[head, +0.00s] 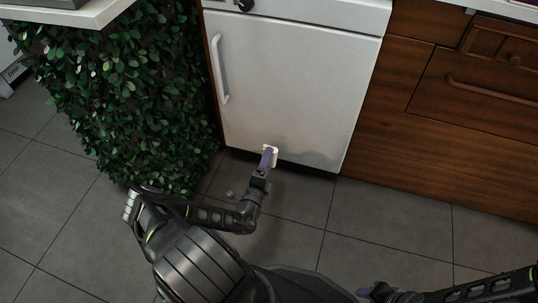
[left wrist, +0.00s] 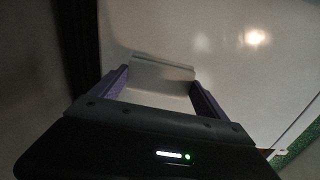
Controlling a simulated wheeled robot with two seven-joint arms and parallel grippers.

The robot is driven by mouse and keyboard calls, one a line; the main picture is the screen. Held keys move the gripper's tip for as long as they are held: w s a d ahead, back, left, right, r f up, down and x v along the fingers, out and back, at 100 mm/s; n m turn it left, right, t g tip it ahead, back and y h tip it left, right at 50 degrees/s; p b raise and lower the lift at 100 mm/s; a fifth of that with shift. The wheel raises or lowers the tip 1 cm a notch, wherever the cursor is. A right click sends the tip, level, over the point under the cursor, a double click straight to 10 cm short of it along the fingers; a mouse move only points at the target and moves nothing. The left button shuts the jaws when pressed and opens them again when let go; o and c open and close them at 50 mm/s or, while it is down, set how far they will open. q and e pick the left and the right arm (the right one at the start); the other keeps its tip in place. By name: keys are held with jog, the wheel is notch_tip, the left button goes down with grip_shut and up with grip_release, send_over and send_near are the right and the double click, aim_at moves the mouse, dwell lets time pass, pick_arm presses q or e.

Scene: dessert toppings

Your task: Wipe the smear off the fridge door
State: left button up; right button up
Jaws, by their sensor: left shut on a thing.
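The white fridge door (head: 295,85) stands upright ahead of me, with a handle (head: 220,69) on its left side. My left gripper (head: 268,158) is low at the door's bottom edge, shut on a white block-like wiper (head: 270,150). In the left wrist view the wiper (left wrist: 163,72) sits between the purple fingers, close to the door (left wrist: 235,85); I cannot tell whether it touches. I make out no clear smear; a faint grey shade near the gripper may be shadow. My right gripper (head: 364,292) is at the bottom edge, and its jaw opening is unclear.
A leafy green hedge panel (head: 125,90) stands left of the fridge. Brown wooden cabinets (head: 410,140) with a handle stand to the right. Grey floor tiles (head: 400,225) are clear in front.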

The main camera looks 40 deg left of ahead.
aim_at(287, 139)
pick_arm(q)
jog(key=shift+w, duration=0.1)
jog(key=shift+b+x, duration=1.4)
jog(key=shift+x, duration=1.55)
jog(key=shift+b+x, duration=0.35)
jog(key=shift+x, duration=0.55)
jog(key=shift+w+d+p, duration=0.3)
jog(key=shift+w+d, duration=0.05)
jog(key=shift+d, duration=0.55)
jog(key=shift+w+d+p, duration=0.25)
jog(key=shift+w+d, duration=0.05)
jog(key=shift+d, duration=0.65)
jog(key=shift+w+a+r, duration=0.1)
jog(key=shift+w, duration=0.05)
